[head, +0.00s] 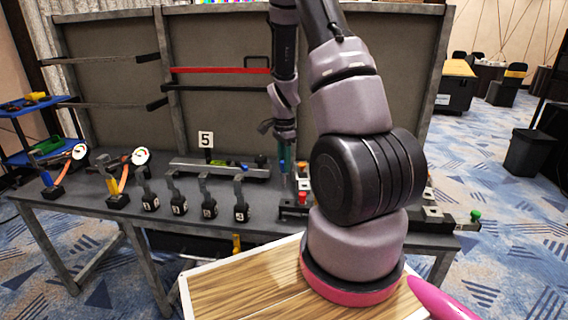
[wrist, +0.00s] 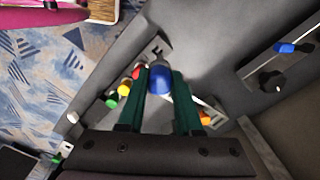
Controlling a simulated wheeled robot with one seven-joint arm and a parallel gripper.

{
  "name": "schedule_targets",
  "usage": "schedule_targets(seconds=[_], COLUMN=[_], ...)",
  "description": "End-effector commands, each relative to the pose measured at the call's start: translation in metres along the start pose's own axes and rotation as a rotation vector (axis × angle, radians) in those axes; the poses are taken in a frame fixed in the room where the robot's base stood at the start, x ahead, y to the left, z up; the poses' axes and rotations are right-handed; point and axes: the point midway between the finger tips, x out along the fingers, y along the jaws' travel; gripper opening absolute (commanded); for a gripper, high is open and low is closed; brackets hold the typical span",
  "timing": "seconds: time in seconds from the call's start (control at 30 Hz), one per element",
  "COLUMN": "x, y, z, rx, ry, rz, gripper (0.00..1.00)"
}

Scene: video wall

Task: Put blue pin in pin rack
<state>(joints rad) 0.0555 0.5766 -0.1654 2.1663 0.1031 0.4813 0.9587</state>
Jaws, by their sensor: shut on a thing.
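My gripper (wrist: 160,82) has dark green fingers closed on the blue pin (wrist: 160,79), whose rounded blue end shows between the fingertips. In the head view my gripper (head: 286,160) points down over the workbench, and a bit of blue shows at its tips. A grey rack (wrist: 155,50) with red, yellow, green and white pins lies beneath and beside the fingers. It also shows in the head view (head: 289,204), partly hidden by my arm. Whether the blue pin touches the rack, I cannot tell.
A grey rail (wrist: 272,66) with a blue piece and a black knob lies to the right in the wrist view. Black numbered holders (head: 208,210) and two gauges (head: 141,156) stand left on the bench (head: 90,206). A back panel rises behind.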

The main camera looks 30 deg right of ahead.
Motion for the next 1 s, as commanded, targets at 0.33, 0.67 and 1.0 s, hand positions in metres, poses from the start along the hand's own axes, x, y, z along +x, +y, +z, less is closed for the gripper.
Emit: schedule_targets(seconds=[0.33, 0.67, 1.0], x=[0.016, 0.044, 0.048], y=[0.006, 0.005, 0.005], z=[-0.009, -0.008, -0.008], rx=[0.164, 0.161, 0.160], ry=[0.001, 0.001, 0.001], rz=[0.000, -0.001, -0.003], gripper=[0.00, 0.00, 0.00])
